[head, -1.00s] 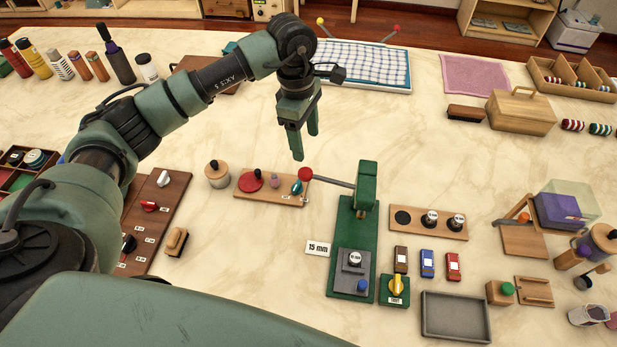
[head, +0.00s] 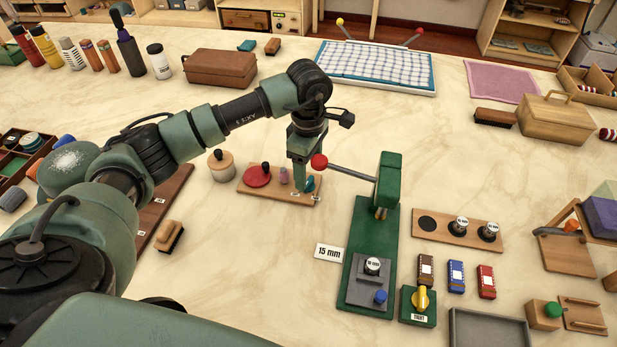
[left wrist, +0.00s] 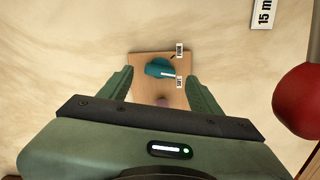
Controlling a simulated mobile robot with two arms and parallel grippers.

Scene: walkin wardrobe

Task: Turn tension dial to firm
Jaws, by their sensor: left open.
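The teal tension dial (head: 309,183) is a small knob at the right end of a wooden board (head: 250,189), which also carries a red disc and a pink piece. In the left wrist view the dial (left wrist: 158,68) has a white mark pointing right, and two small labels stand to its right, too small to read surely. My left gripper (head: 301,182) is open and points down over the dial end of the board. In the left wrist view its fingers stand either side of the dial, apart from it. One finger partly hides the dial in the head view. My right gripper is not in view.
A green press (head: 387,225) stands to the right; its lever with a red ball (head: 319,161) reaches close beside my left gripper. A lidded wooden pot (head: 221,166) stands left of the board. A "15 mm" card (head: 329,253) lies in front.

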